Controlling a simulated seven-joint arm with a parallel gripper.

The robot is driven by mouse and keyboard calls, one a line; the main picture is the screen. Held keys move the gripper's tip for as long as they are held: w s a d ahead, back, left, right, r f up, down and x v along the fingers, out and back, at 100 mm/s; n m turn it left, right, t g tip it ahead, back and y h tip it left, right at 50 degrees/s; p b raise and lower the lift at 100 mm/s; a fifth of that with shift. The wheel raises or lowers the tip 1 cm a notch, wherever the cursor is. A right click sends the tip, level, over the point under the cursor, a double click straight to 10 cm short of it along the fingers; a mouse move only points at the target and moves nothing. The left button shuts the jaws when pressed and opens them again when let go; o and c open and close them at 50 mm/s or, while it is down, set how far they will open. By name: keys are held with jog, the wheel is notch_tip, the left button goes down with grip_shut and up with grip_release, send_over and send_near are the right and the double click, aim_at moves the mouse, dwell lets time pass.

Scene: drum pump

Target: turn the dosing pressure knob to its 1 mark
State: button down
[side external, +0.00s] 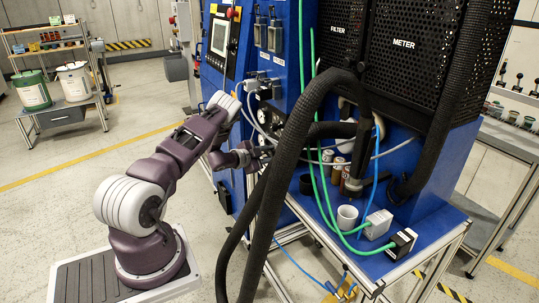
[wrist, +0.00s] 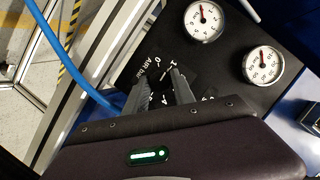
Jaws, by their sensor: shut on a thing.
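In the wrist view the two fingers of my gripper (wrist: 158,79) reach onto a black control panel (wrist: 225,60) and are shut on a dark knob (wrist: 159,93). The knob is mostly hidden between the fingers, and I cannot make out its pointer. In the side view my gripper (side external: 262,152) is at the front of the blue machine, partly behind a thick black hose (side external: 285,165), and the knob cannot be seen there.
Two white round gauges (wrist: 203,20) sit on the panel, right of the fingers. A blue hose (wrist: 68,62) runs past on the left. In the side view, green tubes (side external: 322,190) and a white cup (side external: 347,216) are right of the black hose.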

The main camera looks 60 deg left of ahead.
jog(key=shift+m, duration=0.3)
dwell(0.4)
jog(key=c, duration=1.1)
grip_release()
